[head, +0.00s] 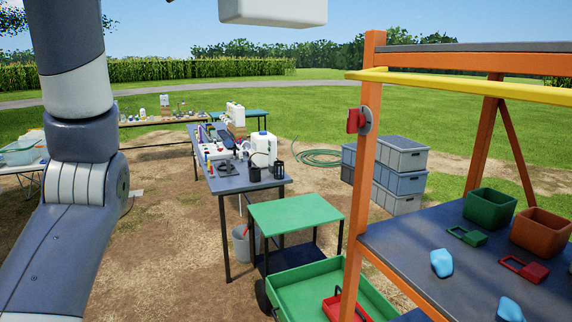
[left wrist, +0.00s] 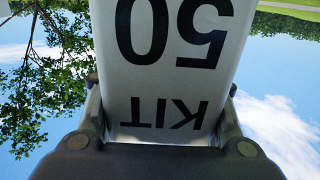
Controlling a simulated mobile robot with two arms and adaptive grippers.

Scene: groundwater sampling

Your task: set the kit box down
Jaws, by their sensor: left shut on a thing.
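The kit box (left wrist: 175,60) is white with the dark letters "KIT" and "50", which read upside down in the left wrist view. My left gripper (left wrist: 163,112) is shut on it, with one finger at each side of its lettered face. In the head view, the lower part of a white box (head: 272,10), which looks like the same kit box, hangs in the air at the top edge. My left arm rises out of the picture at the left, and its gripper is hidden there. My right gripper is in neither view.
An orange-framed rack (head: 362,180) with bins and small tools stands at the right. A green-topped cart (head: 295,212) has clear space on top. Behind it is a crowded grey table (head: 240,183). Grey crates (head: 400,183) stand stacked on the ground beside a coiled green hose (head: 318,158).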

